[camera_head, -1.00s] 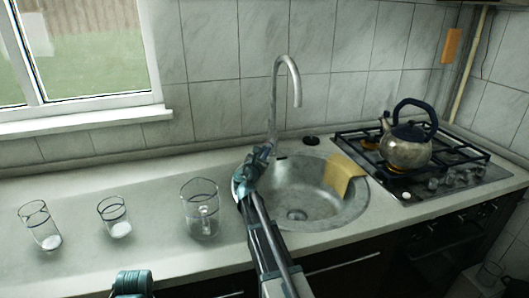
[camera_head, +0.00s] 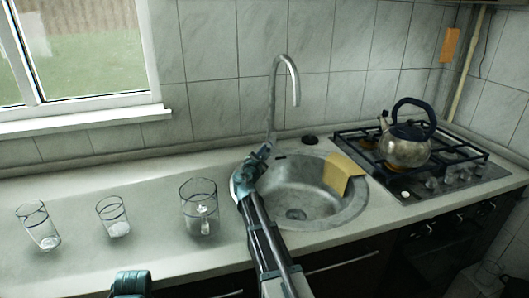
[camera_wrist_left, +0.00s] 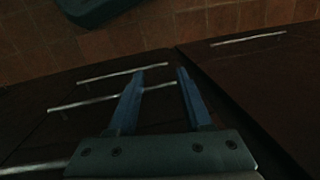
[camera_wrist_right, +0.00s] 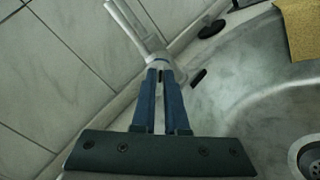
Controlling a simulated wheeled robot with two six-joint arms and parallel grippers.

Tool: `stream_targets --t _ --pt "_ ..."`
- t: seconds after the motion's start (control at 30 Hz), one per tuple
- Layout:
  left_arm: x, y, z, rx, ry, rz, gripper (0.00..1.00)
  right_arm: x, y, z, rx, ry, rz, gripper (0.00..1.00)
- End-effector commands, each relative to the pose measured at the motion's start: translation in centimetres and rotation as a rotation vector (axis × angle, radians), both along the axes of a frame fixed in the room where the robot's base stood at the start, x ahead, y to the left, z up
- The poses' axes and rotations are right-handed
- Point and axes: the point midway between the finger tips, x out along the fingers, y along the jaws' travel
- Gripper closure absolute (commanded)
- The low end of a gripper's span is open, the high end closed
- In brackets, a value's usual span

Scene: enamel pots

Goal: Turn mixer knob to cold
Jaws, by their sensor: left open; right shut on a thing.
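The mixer tap is a tall silver spout (camera_head: 273,95) behind the round sink in the head view. Its base (camera_wrist_right: 165,66) shows in the right wrist view, with the spout rising to the upper left. My right gripper (camera_head: 264,152) is at the tap's base. In the right wrist view its two blue fingers (camera_wrist_right: 161,78) are close together on the mixer knob, which they mostly hide. Which way the knob points cannot be told. My left gripper shows in the left wrist view with its fingers (camera_wrist_left: 160,75) apart and empty, in front of dark cabinet fronts.
The sink (camera_head: 300,205) has a yellow cloth (camera_head: 343,172) over its right rim. A glass jug (camera_head: 200,208) and two glasses (camera_head: 113,217) stand on the counter to the left. A kettle (camera_head: 404,150) sits on the hob at right. A black plug (camera_wrist_right: 212,29) lies behind the sink.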

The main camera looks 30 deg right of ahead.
Motion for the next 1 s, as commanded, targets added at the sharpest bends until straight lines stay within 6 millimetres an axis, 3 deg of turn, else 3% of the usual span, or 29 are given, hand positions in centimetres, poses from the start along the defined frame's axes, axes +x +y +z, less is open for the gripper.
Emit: stream_targets --t 0.27,0.3,0.43,0.77,1.0 --pt "0.0 0.0 0.0 0.0 0.0 0.0 0.5 0.0 0.0 0.0 0.004 -0.002 0.0 1.0" --pt "0.0 0.0 0.0 0.0 0.0 0.0 0.5 0.0 0.0 0.0 0.003 -0.001 0.0 0.82" --pt "0.0 0.0 0.0 0.0 0.0 0.0 0.5 0.0 0.0 0.0 0.002 -0.001 -0.001 0.59" --pt "0.0 0.0 0.0 0.0 0.0 0.0 0.5 -0.1 0.1 0.0 0.001 -0.001 0.0 0.59" --pt "0.0 0.0 0.0 0.0 0.0 0.0 0.5 -1.6 1.6 0.0 0.001 0.0 0.001 0.59"
